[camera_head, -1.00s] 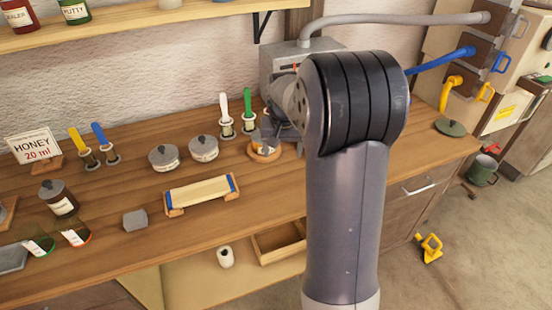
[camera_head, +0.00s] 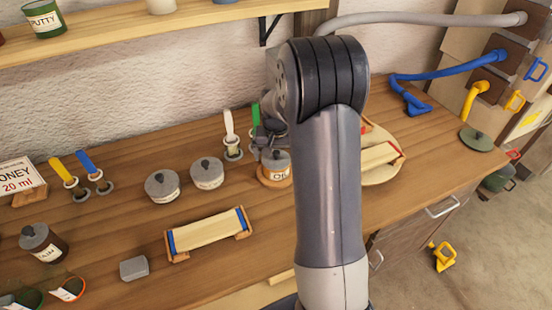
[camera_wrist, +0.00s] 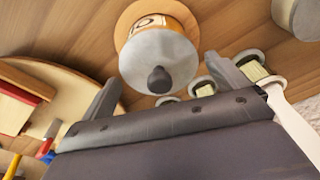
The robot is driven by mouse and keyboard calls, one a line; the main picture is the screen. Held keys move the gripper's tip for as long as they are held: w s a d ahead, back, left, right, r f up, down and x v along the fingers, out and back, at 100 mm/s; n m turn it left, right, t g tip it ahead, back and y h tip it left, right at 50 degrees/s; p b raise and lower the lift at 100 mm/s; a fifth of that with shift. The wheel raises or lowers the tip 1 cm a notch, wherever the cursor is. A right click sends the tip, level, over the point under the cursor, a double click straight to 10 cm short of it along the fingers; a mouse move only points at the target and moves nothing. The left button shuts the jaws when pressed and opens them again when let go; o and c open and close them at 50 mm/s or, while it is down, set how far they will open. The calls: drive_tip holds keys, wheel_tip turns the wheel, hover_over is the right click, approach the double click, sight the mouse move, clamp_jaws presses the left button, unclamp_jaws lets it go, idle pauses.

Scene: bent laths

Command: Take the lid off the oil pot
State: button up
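The oil pot (camera_head: 279,172), labelled OIL, stands upright on a round wooden base near the middle of the bench. Its grey lid (camera_wrist: 157,55) with a dark knob (camera_wrist: 160,80) is on it. My gripper (camera_head: 263,138) is just above and beside the pot, partly hidden by my arm in the head view. In the wrist view my gripper (camera_wrist: 164,70) is open, with one finger on each side of the knob in the picture. I see no contact with the knob, and the depth between them is unclear.
Two grey lidded pots (camera_head: 185,182) stand left of the oil pot. White-handled (camera_head: 231,132) and green-handled tools stand close behind it. A lath in a blue-ended holder (camera_head: 207,232) lies in front. A round board with a red-ended lath (camera_head: 380,158) lies right, behind my arm.

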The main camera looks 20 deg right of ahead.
drive_tip(key=c, duration=0.7)
drive_tip(key=shift+c, duration=0.2)
drive_tip(key=shift+r, duration=0.1)
